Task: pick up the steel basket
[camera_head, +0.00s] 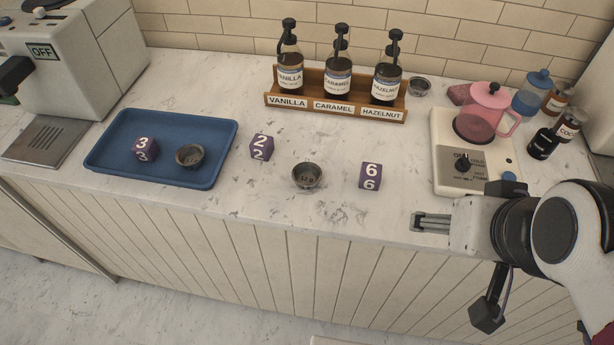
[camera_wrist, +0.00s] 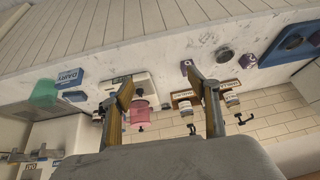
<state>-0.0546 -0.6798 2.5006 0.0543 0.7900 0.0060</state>
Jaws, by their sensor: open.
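Small dark metal baskets are in the head view. One basket (camera_head: 307,175) stands on the bare counter in the middle, between two purple cubes. Another basket (camera_head: 190,156) sits in the blue tray (camera_head: 101,167) at the left. A third small basket-like cup (camera_head: 419,86) stands at the back, right of the syrup rack. The middle basket also shows in the wrist view (camera_wrist: 224,54). My gripper (camera_head: 416,222) is at the counter's front edge, right of the middle basket and apart from it. In the wrist view its two fingers (camera_wrist: 160,78) are spread with nothing held between them.
Purple cubes marked 3 (camera_head: 145,149), 2 (camera_head: 262,147) and 6 (camera_head: 370,176) stand around the baskets. A rack (camera_head: 333,106) of syrup bottles is behind. The front counter strip is mostly clear.

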